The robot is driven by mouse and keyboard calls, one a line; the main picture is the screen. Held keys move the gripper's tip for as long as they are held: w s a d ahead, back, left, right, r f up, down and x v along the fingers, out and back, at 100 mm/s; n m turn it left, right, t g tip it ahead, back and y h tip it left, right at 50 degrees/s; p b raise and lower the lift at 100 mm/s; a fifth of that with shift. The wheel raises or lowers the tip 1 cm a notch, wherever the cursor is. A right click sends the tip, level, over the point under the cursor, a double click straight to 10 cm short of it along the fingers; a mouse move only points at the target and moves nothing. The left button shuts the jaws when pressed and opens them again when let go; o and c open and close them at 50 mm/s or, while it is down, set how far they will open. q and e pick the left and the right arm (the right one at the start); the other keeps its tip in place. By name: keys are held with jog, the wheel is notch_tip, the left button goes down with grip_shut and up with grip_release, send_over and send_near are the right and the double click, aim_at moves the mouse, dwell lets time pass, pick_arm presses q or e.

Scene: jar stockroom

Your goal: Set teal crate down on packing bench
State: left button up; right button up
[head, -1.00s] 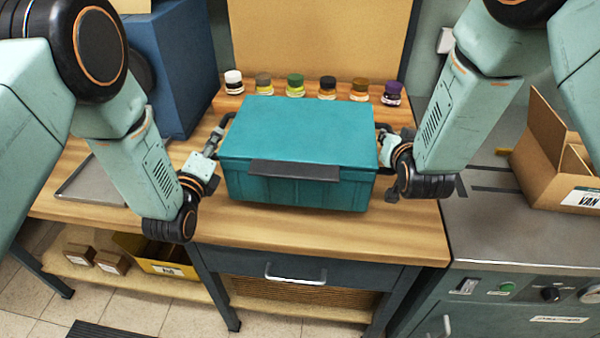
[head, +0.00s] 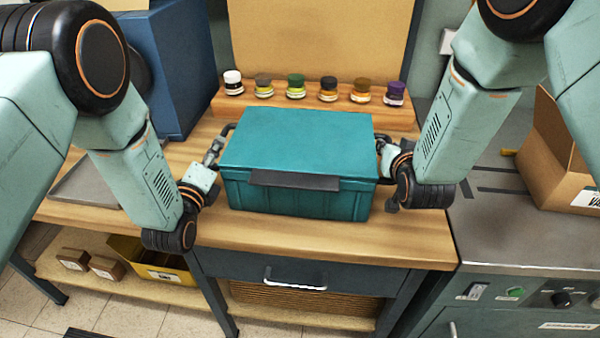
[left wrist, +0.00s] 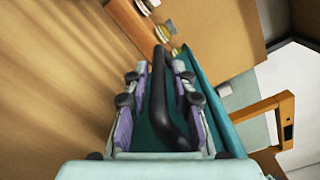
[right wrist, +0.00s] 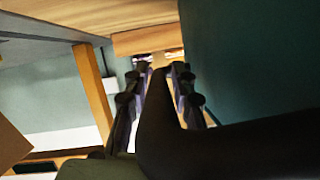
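The teal crate (head: 298,145), lid on, is level over the middle of the packing bench (head: 330,239). Its base looks at or very close to the wood; I cannot tell whether it touches. My left gripper (head: 214,152) is at the crate's left handle; the left wrist view shows the dark handle (left wrist: 160,105) between its fingers. My right gripper (head: 384,150) is at the right handle; the right wrist view shows that handle (right wrist: 160,125) between its fingers. Both look closed around the handles. The crate's rear and underside are hidden.
Several small jars (head: 296,87) stand in a row on a raised wooden ledge behind the crate. A grey tray (head: 85,186) lies at the bench's left. A cardboard box (head: 550,160) stands on the metal counter at right. A bare wood strip shows in front of the crate.

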pick_arm(q)
jog(key=shift+o, duration=0.8)
jog(key=shift+s+r, duration=0.1)
pick_arm(e)
jog(key=shift+o, duration=0.8)
jog(key=shift+s+r, duration=0.1)
pick_arm(q)
jog(key=shift+s, duration=0.25)
jog(key=s, duration=0.3)
jog(key=s+a, duration=0.1)
jog(key=s, duration=0.7)
jog(key=shift+s+a, duration=0.1)
jog(key=shift+a, duration=0.3)
pick_arm(e)
jog(key=v, duration=1.1)
jog(key=shift+s+r, duration=0.15)
jog(key=shift+s, duration=0.25)
pick_arm(q)
jog(key=shift+s, duration=0.1)
